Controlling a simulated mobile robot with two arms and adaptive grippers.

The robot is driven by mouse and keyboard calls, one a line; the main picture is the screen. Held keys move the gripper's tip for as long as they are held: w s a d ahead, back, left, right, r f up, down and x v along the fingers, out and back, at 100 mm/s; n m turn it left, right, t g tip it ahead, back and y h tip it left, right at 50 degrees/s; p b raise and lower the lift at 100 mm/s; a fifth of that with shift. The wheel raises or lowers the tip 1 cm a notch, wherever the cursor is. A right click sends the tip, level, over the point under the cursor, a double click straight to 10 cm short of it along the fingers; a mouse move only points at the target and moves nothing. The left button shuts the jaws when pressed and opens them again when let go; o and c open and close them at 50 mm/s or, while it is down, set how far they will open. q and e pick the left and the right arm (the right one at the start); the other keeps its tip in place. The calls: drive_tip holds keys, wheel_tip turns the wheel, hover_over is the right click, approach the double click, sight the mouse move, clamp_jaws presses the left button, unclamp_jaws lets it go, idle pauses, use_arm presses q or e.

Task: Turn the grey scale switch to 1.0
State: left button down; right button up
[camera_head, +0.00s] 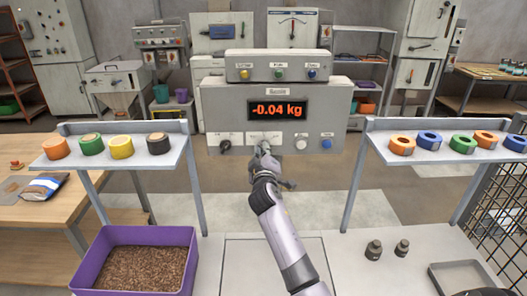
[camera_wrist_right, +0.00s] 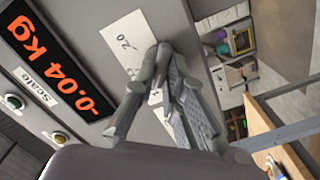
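The scale cabinet (camera_head: 215,97) stands ahead with its display (camera_head: 277,110) reading -0.04 kg. Below the display is a white label plate (camera_head: 252,135), which also shows in the right wrist view (camera_wrist_right: 122,28) with a "2.0" mark on it. My right gripper (camera_head: 264,152) is at this plate; in the wrist view its fingers (camera_wrist_right: 168,62) come close together over the plate's middle. The grey scale switch cannot be told apart from the fingers there, so its setting and any grip on it are unclear. My left gripper is not in view.
A shelf with tape rolls (camera_head: 121,147) stands left, another with coloured rings (camera_head: 429,140) right. A purple bin of pellets (camera_head: 140,268) is at front left. Black weights (camera_head: 373,250) and a grey tray (camera_head: 457,277) are at front right.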

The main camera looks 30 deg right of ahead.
drive_tip(key=o, duration=0.4)
drive_tip(key=shift+a, duration=0.1)
drive_tip(key=v, duration=1.2)
drive_tip(key=shift+s, duration=0.1)
